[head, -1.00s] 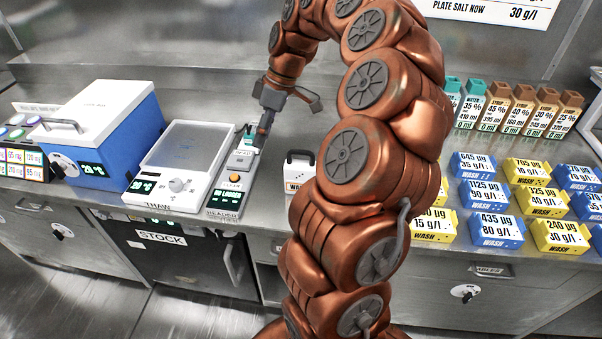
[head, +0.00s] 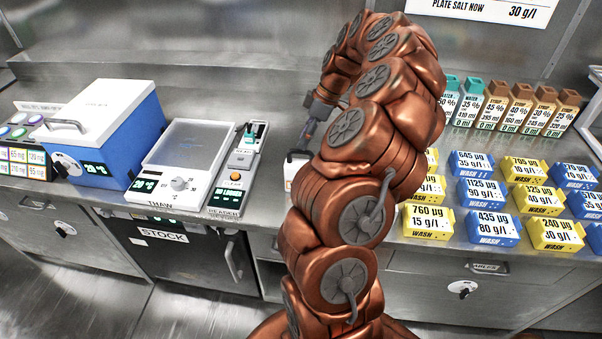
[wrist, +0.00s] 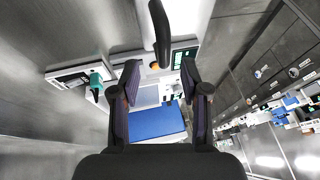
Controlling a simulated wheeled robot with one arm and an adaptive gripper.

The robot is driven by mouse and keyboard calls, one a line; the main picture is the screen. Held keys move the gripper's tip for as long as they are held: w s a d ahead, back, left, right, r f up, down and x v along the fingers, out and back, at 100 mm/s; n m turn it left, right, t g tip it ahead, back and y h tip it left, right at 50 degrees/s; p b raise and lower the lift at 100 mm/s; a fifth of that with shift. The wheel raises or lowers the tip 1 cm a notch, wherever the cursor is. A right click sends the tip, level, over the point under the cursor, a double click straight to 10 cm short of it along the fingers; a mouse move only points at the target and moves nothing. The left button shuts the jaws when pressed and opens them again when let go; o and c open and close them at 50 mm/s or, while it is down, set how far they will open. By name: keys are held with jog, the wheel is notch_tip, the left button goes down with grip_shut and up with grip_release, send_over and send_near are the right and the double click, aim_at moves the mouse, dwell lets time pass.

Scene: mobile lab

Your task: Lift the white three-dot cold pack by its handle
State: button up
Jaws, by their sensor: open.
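The white cold pack (head: 290,172) stands on the bench right of the reader. In the head view my arm hides most of it, and its dots cannot be made out now. Its dark handle (wrist: 160,38) shows close up in the wrist view, above the white body (wrist: 190,14). My gripper (wrist: 160,70) is open, with the two fingers apart and nothing between them. The handle lies just beyond the fingertips, roughly centred on the gap. In the head view my gripper (head: 308,128) is just above and behind the pack, partly hidden by my arm.
The reader (head: 228,192) with its teal-topped piece (head: 249,133) and the thaw unit (head: 172,188) stand to the left, with a blue cold box (head: 128,140) beyond. Yellow and blue wash packs (head: 480,193) and several bottles (head: 495,106) are on the right.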

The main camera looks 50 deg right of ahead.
aim_at(300, 152)
jog(key=shift+s+a+f+p, duration=0.1)
jog(key=shift+a+f+p, duration=0.3)
jog(key=shift+f+p, duration=0.4)
jog(key=shift+p+x, duration=0.5)
jog(key=shift+x, duration=1.1)
jog(key=shift+s, duration=0.1)
grip_shut()
